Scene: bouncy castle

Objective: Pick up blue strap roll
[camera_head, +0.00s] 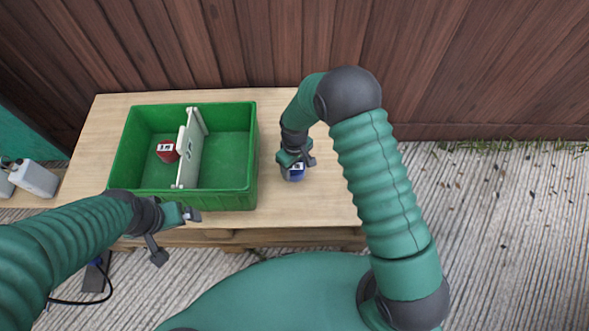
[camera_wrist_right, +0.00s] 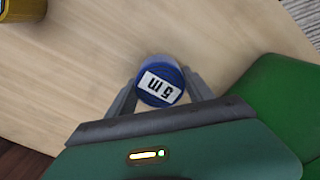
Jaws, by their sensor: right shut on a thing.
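The blue strap roll (camera_head: 294,173) is on the wooden table, to the right of the green crate. In the right wrist view the blue strap roll (camera_wrist_right: 161,82) shows a white label reading "5 m" and sits between the two fingers. My right gripper (camera_head: 296,163) is above the roll and shut on it. The right gripper's fingers (camera_wrist_right: 160,95) also show in the right wrist view, one on each side of the roll. My left gripper (camera_head: 176,232) is in front of the crate, with its fingers apart and nothing between them.
The green crate (camera_head: 222,201) has a pale divider (camera_head: 190,148); a red strap roll (camera_head: 167,151) lies in its left compartment. A yellow object (camera_wrist_right: 24,10) shows at the right wrist view's corner. Bare wooden table (camera_head: 328,205) lies to the roll's right. A plank wall stands behind.

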